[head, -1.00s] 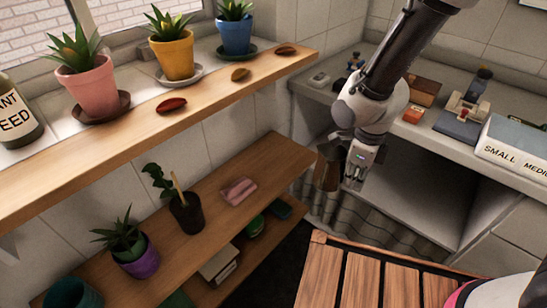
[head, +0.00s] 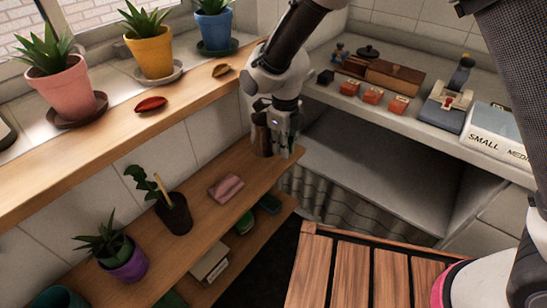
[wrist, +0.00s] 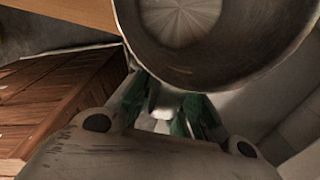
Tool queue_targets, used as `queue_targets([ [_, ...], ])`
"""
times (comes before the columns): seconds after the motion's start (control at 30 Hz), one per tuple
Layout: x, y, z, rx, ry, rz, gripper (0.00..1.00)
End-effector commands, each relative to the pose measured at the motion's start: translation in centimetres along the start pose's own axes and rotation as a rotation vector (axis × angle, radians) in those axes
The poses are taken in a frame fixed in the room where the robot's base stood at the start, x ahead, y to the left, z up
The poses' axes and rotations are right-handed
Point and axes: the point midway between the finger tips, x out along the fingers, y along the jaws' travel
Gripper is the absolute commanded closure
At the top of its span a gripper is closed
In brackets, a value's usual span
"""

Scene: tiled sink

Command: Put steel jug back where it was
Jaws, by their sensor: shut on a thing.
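The steel jug (head: 261,136) is in my gripper (head: 284,150) at the far right end of the lower wooden shelf (head: 218,181). It looks dark and brownish in the head view and seems upright. I cannot tell whether its base touches the shelf. In the wrist view the jug (wrist: 200,68) shows its round rim and brushed inside, which looks empty. My gripper's green-padded fingers (wrist: 163,118) are closed in beside it; the contact itself is partly hidden.
A potted plant (head: 176,215), a pink block (head: 226,188) and a purple pot (head: 127,264) stand along the lower shelf. The upper ledge (head: 120,136) with several potted plants overhangs at left. A counter (head: 425,125) holds small items at right; a slatted wooden top (head: 352,275) lies in front.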

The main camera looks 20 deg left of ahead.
Motion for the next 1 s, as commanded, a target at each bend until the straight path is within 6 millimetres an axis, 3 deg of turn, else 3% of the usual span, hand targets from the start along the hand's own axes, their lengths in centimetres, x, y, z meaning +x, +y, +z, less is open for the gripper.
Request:
queue_targets([
  [0.27,0.0,0.0,3.3,0.000,-0.001,0.000,1.00],
  [0.77,4.0,0.0,3.1,-0.001,0.001,0.002,1.00],
  [1.0,7.0,0.1,3.4,-0.001,0.000,0.003,1.00],
])
